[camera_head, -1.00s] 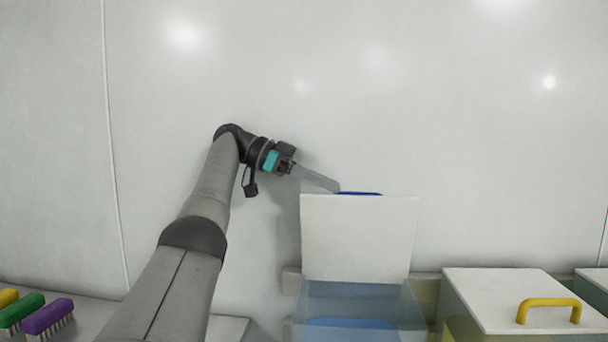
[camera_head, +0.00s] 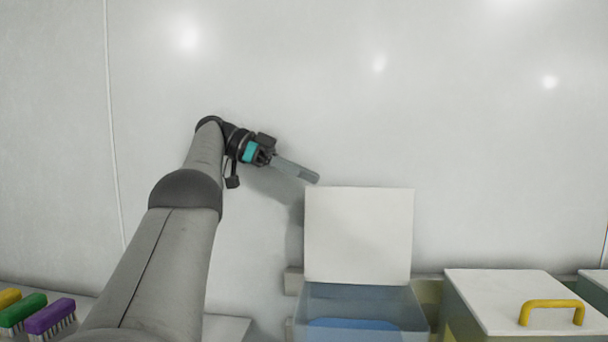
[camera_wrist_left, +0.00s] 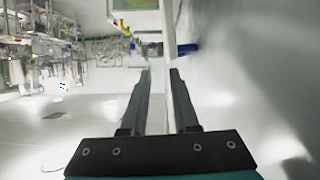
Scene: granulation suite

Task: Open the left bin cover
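The left bin cover (camera_head: 358,235) is a white panel standing raised, close to upright, at the back of a translucent bin (camera_head: 360,302) with something blue inside. Its blue handle is hidden in the head view; a blue handle (camera_wrist_left: 187,50) shows in the left wrist view, ahead and right of the fingers. My left gripper (camera_head: 312,177) is just left of and above the cover's top left corner, apart from it. In the left wrist view its two fingers (camera_wrist_left: 160,75) are apart with nothing between them. My right gripper is not in view.
A second bin with a closed white cover (camera_head: 500,295) and yellow handle (camera_head: 551,307) stands to the right. Purple (camera_head: 49,316), green (camera_head: 22,310) and yellow brushes lie at the lower left. A pale wall (camera_head: 450,120) rises behind; the space above the bins is clear.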

